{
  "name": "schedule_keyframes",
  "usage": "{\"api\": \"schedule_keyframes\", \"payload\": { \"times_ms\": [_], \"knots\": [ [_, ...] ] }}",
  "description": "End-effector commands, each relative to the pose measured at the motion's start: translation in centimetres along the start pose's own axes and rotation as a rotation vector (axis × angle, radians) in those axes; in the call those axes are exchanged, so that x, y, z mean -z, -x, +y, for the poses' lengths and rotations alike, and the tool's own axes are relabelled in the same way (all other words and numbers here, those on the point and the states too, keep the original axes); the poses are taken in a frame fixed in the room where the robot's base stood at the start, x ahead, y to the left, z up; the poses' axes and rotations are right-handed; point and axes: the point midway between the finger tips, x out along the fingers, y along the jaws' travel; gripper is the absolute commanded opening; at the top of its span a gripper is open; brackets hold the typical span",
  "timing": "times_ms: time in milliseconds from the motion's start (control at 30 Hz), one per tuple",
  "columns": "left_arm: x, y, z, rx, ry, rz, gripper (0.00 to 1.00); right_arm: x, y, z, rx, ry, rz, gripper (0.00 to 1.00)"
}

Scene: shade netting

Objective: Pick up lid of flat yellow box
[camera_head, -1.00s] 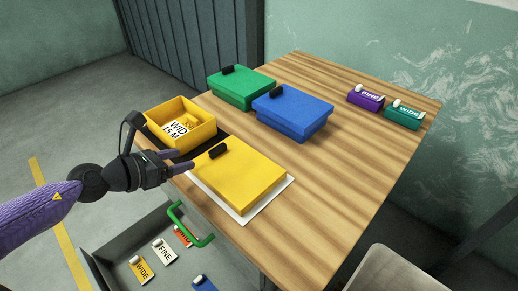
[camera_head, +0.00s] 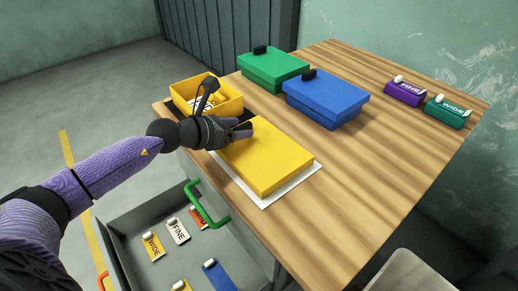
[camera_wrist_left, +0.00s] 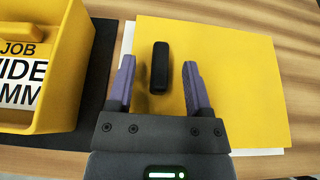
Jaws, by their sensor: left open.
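The flat yellow lid (camera_head: 270,160) lies on a white sheet near the table's front-left edge. In the left wrist view the yellow lid (camera_wrist_left: 245,75) has a black handle (camera_wrist_left: 160,66) standing between my open fingers. My left gripper (camera_head: 246,130) is open at the lid's left part, and its fingers (camera_wrist_left: 159,85) are on either side of the handle, with gaps on both sides. In the head view the handle is hidden by the gripper. I cannot tell whether the fingertips touch the lid. My right gripper is not in view.
An open yellow box (camera_head: 228,103) with a label inside stands just behind my left gripper. A green box (camera_head: 273,72) and a blue box (camera_head: 326,100) stand behind. An open drawer (camera_head: 150,215) with a green handle (camera_head: 204,206) holds several tags below.

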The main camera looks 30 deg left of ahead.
Motion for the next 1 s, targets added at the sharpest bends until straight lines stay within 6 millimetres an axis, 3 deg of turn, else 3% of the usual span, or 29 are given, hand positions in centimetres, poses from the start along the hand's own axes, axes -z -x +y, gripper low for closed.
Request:
{"api": "schedule_keyframes", "payload": {
  "times_ms": [100, 400, 767, 867, 1000],
  "knots": [
    [-0.1, 0.1, 0.0, 0.0, 0.0, 0.0, 0.63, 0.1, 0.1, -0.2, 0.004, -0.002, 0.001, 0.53],
    [-0.1, 0.1, 0.0, 0.0, 0.0, 0.0, 0.0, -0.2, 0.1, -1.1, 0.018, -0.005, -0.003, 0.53],
    [-0.1, 0.1, 0.0, 0.0, 0.0, -0.001, 0.0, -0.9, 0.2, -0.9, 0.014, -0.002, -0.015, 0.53],
    [-1.7, 0.8, 0.0, -0.001, -0.002, -0.004, 0.0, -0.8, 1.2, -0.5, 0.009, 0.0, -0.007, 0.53],
    [-5.6, 2.4, 0.0, -0.001, -0.004, -0.007, 0.0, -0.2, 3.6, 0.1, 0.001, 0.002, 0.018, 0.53]
  ]
}}
